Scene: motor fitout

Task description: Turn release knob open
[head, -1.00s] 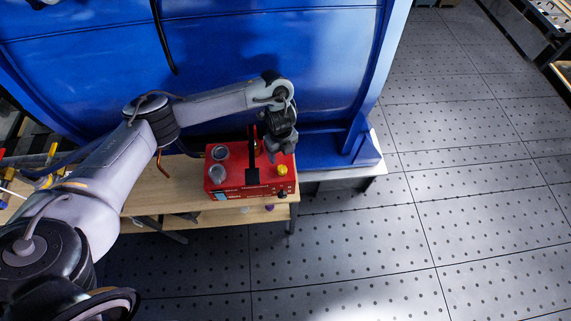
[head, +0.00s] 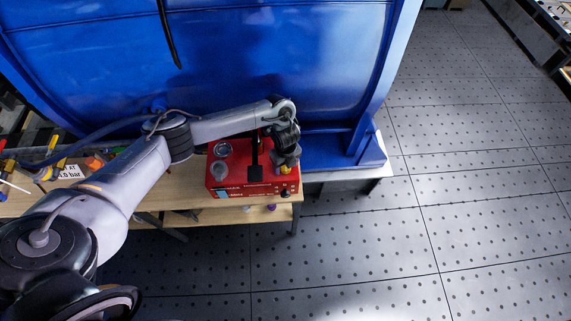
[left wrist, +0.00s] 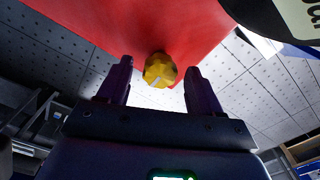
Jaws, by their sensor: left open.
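The release knob (left wrist: 160,70) is yellow with a pale mark on its face. It sits at the edge of the red box (head: 232,178), and in the head view it shows at the box's right end (head: 285,170). My left gripper (head: 287,162) is right at the knob. In the left wrist view the gripper (left wrist: 158,82) is open, with one dark finger on each side of the knob and gaps between them. I cannot tell how deep the knob sits between the fingers. My right gripper is not in view.
A large blue housing (head: 250,60) stands close behind. Tools lie at the bench's left. Perforated floor (head: 400,260) is clear at right.

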